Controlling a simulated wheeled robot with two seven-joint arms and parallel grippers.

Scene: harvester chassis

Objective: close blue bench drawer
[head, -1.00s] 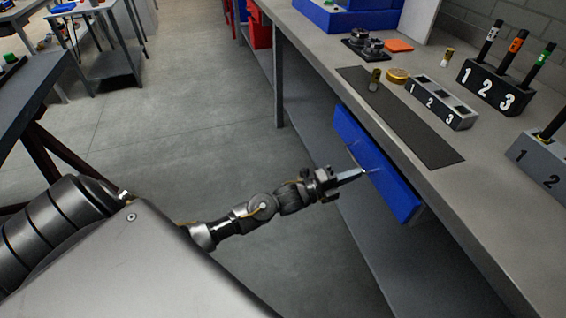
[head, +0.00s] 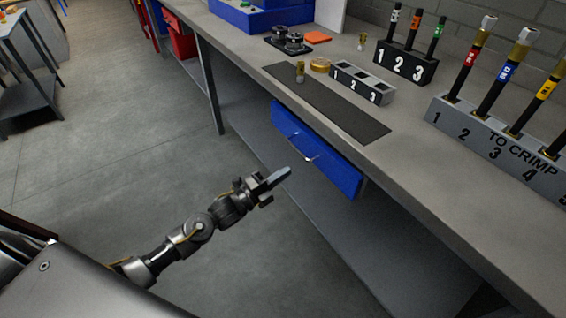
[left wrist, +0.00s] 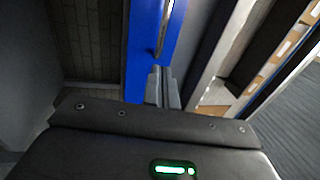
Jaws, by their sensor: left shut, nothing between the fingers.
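The blue bench drawer (head: 335,168) is under the front edge of the grey workbench, with a thin metal handle (head: 308,157) on its front. I cannot tell how far its front stands out from the bench. My left gripper (head: 288,173) is shut and empty. Its fingertips are in front of the drawer, lower left of the handle, with a gap in the head view. In the left wrist view the blue drawer front (left wrist: 140,50) and handle (left wrist: 165,28) are just beyond the shut fingers (left wrist: 160,72). My right gripper is not in view.
On the workbench (head: 440,200) are a dark mat (head: 340,112), a grey numbered block (head: 362,84), a black marker holder (head: 405,62) and a large "TO CRIMP" rack (head: 480,135). A lower shelf (head: 340,235) runs under the bench. Floor at left is open.

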